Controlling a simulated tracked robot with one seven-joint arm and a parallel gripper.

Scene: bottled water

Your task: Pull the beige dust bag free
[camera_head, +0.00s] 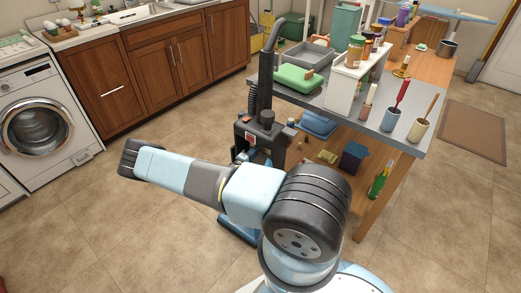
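A dark upright vacuum cleaner (248,133) stands on the floor at the left end of the workbench, with a ribbed black hose rising from it. Its lower part is largely hidden behind my arm, and a blue piece at floor level (238,229) shows below the arm. I cannot make out a beige dust bag; the vacuum's interior is not visible. My arm stretches from the lower right to the left across the front of the vacuum. It ends in view at a black ribbed joint, and no gripper fingers show.
The workbench (428,135) has a grey top with a green folded cloth (298,79), bottles and brush cups. Its wooden lower shelf holds a blue tub (320,124) and other items. A washing machine (36,124) and wooden cabinets (163,62) line the left. Tiled floor between is clear.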

